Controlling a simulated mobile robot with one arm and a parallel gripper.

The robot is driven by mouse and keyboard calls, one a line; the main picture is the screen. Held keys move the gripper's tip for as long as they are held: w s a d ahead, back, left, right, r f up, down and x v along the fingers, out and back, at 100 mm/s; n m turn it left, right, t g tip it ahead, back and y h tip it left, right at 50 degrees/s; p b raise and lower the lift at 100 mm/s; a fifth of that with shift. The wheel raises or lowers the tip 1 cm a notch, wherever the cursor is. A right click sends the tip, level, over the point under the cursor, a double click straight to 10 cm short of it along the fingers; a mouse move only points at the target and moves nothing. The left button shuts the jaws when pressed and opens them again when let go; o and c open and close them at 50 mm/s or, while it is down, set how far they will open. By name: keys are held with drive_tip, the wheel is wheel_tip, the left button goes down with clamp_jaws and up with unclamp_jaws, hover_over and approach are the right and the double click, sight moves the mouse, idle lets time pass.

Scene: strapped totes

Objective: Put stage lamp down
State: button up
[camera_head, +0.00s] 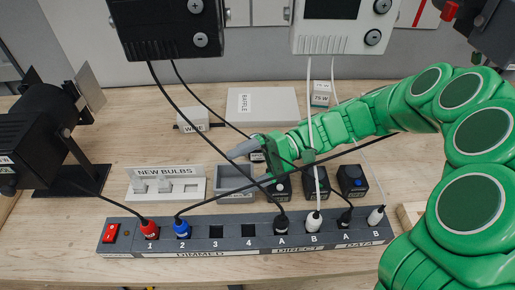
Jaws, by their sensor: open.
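A black stage lamp (36,122) stands at the left of the wooden bench on a dark base, its flap open toward the upper right. A black cable runs from it toward the red plug in socket 1. My gripper (240,150) is at the end of my green arm, over the middle of the bench near a grey open tray (233,183). It is open, well to the right of the lamp and apart from it. I see nothing held in it, though its fingers are small and partly covered by cables.
A power strip (216,233) with several plugs runs along the front. A "NEW BULBS" holder (167,184), a "WIRE" box (192,119), and a "BAFFLE" box (262,106) stand on the bench. Cables hang from a black unit (167,27) and a white unit (345,25) across the middle.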

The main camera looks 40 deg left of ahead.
drive_tip(key=w+a+f+m+t+y, duration=0.1)
drive_tip(key=w+f+m+t, duration=0.1)
drive_tip(key=w+m, duration=0.3)
drive_tip(key=w+a+f+m+t+y, duration=0.1)
drive_tip(key=w+f+m+t, duration=0.1)
drive_tip(key=w+m, duration=0.4)
drive_tip(key=w+a+f+m+t+y, duration=0.1)
drive_tip(key=w+f+m, duration=0.2)
drive_tip(key=w+m, duration=0.3)
drive_tip(key=shift+w+f+t, duration=0.2)
drive_tip(key=shift+w, duration=0.45)
drive_tip(key=shift+w+f+t, duration=0.15)
drive_tip(key=shift+w+t, duration=0.05)
drive_tip(key=shift+w, duration=0.4)
drive_tip(key=shift+w+a+f+m+y, duration=0.1)
drive_tip(key=shift+w+f+m+y, duration=0.1)
drive_tip(key=shift+w+m+y, duration=0.35)
drive_tip(key=shift+x, duration=4)
drive_tip(key=c, duration=1.4)
